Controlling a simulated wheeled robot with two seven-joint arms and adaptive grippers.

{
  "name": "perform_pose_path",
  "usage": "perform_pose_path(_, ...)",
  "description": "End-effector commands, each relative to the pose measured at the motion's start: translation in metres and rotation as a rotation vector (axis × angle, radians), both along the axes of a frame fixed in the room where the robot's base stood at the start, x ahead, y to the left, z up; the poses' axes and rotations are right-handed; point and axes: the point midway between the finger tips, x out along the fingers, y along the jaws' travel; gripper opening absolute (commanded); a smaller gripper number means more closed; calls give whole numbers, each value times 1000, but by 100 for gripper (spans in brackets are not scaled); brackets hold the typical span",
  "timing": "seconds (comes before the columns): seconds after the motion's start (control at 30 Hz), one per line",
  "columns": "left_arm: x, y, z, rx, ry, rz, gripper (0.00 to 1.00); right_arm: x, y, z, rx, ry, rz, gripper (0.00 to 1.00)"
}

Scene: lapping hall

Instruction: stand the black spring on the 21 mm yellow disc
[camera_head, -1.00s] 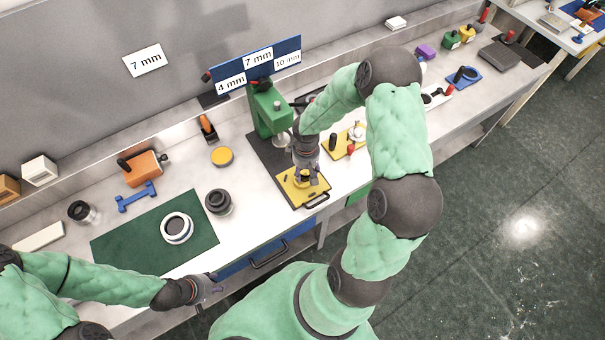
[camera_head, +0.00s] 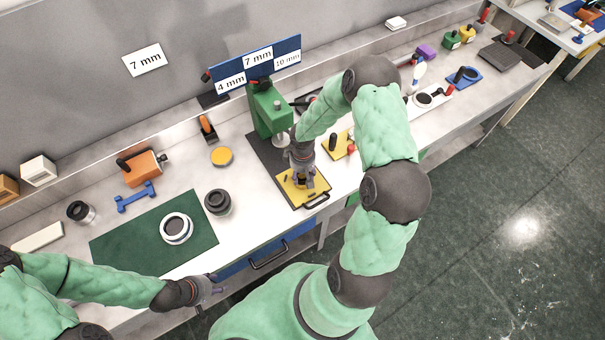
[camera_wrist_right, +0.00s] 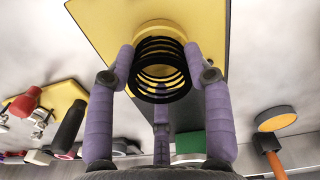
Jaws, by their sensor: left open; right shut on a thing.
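My right gripper (camera_head: 303,176) is shut on the black spring (camera_wrist_right: 160,97), whose open coils show between its purple fingers in the right wrist view. A yellow disc (camera_wrist_right: 160,27) shows just past the spring's far end, over a yellow plate (camera_wrist_right: 105,18). I cannot tell whether spring and disc touch. In the head view the gripper is low over the yellow plate (camera_head: 292,196) and hides the spring and disc. My left gripper (camera_head: 212,288) is open and empty at the bench's front edge.
A green press (camera_head: 270,112) stands just behind the yellow plate. A second yellow board (camera_head: 341,148) with a black-handled tool lies to the right. A round yellow-topped tin (camera_head: 222,156), a black jar (camera_head: 218,202) and a green mat (camera_head: 118,243) are to the left.

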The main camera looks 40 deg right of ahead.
Motion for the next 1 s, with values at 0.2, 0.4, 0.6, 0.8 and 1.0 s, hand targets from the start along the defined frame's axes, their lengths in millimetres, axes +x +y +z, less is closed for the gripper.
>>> perform_pose_path(0.2, 0, 0, -2, 0, 0, 0, 46, 0, 0, -2, 0, 0, 0, 75)
perform_pose_path(0.4, 0, 0, -2, 0, 0, 0, 46, 0, 0, -2, 0, 0, 0, 75)
perform_pose_path(0.6, 0, 0, 3, 0, 0, 0, 46, 0, 0, 3, 0, 1, 1, 75)
perform_pose_path(0.8, 0, 0, 7, 0, 0, 0, 46, 1, 0, 36, -2, -3, 0, 75)
perform_pose_path(1.0, 0, 0, 12, 0, 0, 0, 46, 0, 0, 77, -2, -3, 0, 75)
